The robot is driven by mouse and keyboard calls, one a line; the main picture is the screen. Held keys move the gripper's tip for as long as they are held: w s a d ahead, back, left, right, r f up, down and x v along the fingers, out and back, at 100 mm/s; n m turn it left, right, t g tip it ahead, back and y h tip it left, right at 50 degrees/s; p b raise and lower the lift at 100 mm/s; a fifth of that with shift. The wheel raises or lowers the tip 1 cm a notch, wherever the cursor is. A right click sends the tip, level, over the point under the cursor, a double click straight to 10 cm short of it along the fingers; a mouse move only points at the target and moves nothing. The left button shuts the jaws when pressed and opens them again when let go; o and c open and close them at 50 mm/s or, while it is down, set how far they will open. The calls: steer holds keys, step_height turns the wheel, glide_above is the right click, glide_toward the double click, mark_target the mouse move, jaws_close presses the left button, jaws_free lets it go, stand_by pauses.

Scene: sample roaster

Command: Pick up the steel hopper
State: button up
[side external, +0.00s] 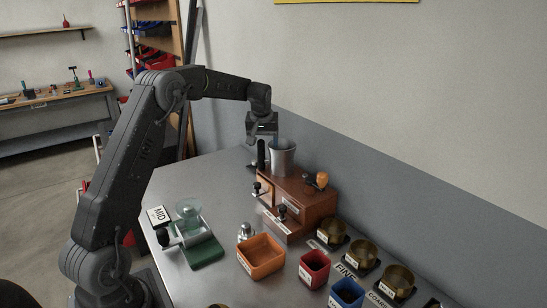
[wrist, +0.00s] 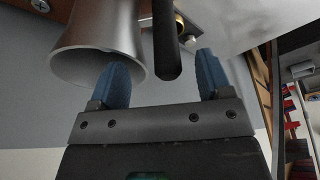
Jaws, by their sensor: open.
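The steel hopper (side external: 281,160) is a grey flared cup standing upright on top of the wooden box (side external: 300,196). In the wrist view the hopper (wrist: 98,38) fills the upper left, its wide mouth towards me. My gripper (side external: 270,138) is at the hopper's upper edge in the side view. In the wrist view my gripper (wrist: 160,70) is open, with blue fingertips. Its left finger overlaps the hopper's rim; I cannot tell whether they touch. A black rod-like handle (wrist: 166,42) shows between the fingers; it also stands left of the hopper in the side view (side external: 261,153).
In front stand an orange tray (side external: 262,273), a red cup (side external: 314,268), a blue cup (side external: 346,295) and several brass cups (side external: 365,252). A green-based scale (side external: 206,252) is at left. The wall (side external: 400,190) is close behind the box. The table's far left is clear.

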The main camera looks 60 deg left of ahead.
steer(key=shift+x, duration=1.3)
steer(key=shift+c, duration=0.5)
steer(key=shift+s, duration=0.1)
steer(key=c, duration=0.9)
